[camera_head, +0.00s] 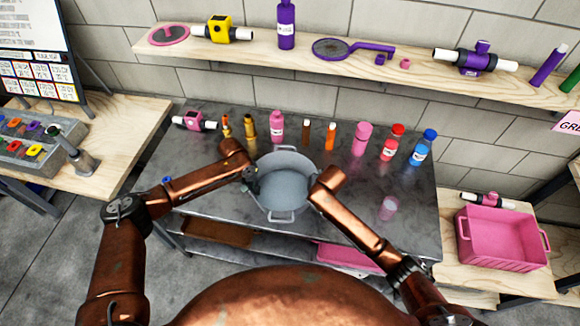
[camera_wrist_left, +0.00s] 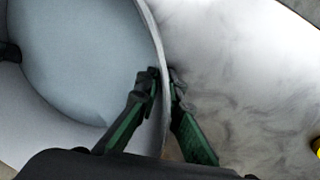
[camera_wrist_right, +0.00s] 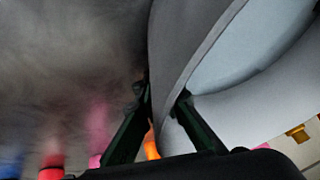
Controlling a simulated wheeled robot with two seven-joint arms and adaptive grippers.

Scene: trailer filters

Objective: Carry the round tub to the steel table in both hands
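The round tub (camera_head: 285,186) is grey, empty and upright, with a handle at its front and back. It is over the middle of the steel table (camera_head: 225,205); I cannot tell whether its base touches the top. My left gripper (camera_head: 251,178) is at the tub's left side. In the left wrist view its fingers (camera_wrist_left: 164,82) are closed on the tub wall (camera_wrist_left: 152,45), one on each side. My right gripper is mostly hidden behind its arm in the head view. In the right wrist view its fingers (camera_wrist_right: 162,98) pinch the tub wall (camera_wrist_right: 175,50).
Along the table's back stand a pink bottle (camera_head: 277,127), a pink cylinder (camera_head: 361,138), a red-capped bottle (camera_head: 393,142), a blue-capped bottle (camera_head: 423,146) and several small items. A pink crate (camera_head: 500,238) is at right. A wooden shelf (camera_head: 400,80) runs above. The table's front right is mostly clear.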

